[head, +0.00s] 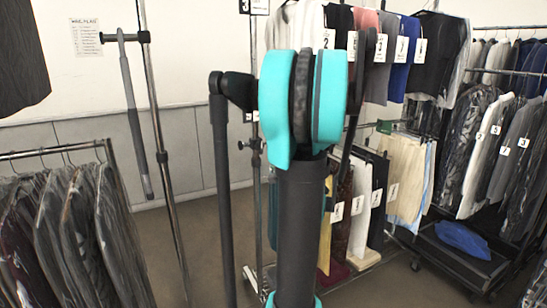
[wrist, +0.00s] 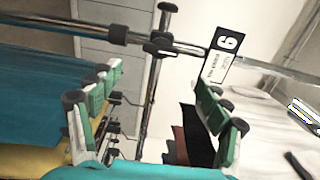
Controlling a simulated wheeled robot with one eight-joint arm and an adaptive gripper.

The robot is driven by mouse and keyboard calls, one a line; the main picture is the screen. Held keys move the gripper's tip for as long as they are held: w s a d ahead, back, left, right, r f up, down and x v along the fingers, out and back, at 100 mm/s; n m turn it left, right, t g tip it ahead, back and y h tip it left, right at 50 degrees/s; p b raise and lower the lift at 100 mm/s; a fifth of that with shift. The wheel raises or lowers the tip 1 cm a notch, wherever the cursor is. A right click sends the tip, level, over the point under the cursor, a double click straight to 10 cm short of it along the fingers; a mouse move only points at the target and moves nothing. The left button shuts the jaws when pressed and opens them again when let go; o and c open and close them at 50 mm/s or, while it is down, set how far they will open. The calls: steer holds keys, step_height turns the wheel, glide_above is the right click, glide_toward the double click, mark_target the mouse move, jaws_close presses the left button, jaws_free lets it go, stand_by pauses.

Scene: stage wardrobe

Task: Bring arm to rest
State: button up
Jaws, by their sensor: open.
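My gripper (wrist: 155,115) is open in the wrist view, with its two green-padded fingers well apart. I see nothing held between them; a metal post and rail show through the gap. In the head view, my arm (head: 300,210) with its teal joint rises through the middle of the picture. I cannot make out the gripper there; the arm seems to hide it. The wrist view is strongly tilted, with a teal garment (wrist: 40,75) beside the left finger and dark garments beyond the right finger.
A rack of bagged dark clothes (head: 75,235) stands at the left. Numbered garments (head: 385,50) hang behind the arm and more hang at the right. A blue cloth (head: 463,240) lies on a low black shelf. A numbered tag (wrist: 222,55) hangs on a rail near my gripper. Some floor is open left of the arm.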

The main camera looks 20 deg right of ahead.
steer(key=s+a+f+n+g+y, duration=0.1)
steer(key=s+a+f+n+g, duration=0.2)
steer(key=a, duration=0.4)
steer(key=s+a+f+n+g+y, duration=0.25)
steer(key=a+f+n, duration=0.2)
steer(key=a, duration=0.25)
steer(key=s+a+f+n+g+y, duration=0.1)
steer(key=s+a+f+n+g, duration=0.15)
steer(key=a+f, duration=0.35)
steer(key=s+a+f+n+g+h, duration=0.1)
steer(key=s+f+n+g+h, duration=0.1)
steer(key=s, duration=0.7)
steer(key=s+f+n+g+h, duration=0.3)
steer(key=s+f+n, duration=0.2)
steer(key=s+f, duration=0.4)
steer(key=shift+s+a+f+n+g, duration=0.15)
steer(key=shift+a+f+n+g, duration=0.05)
steer(key=shift+a+n+g, duration=0.2)
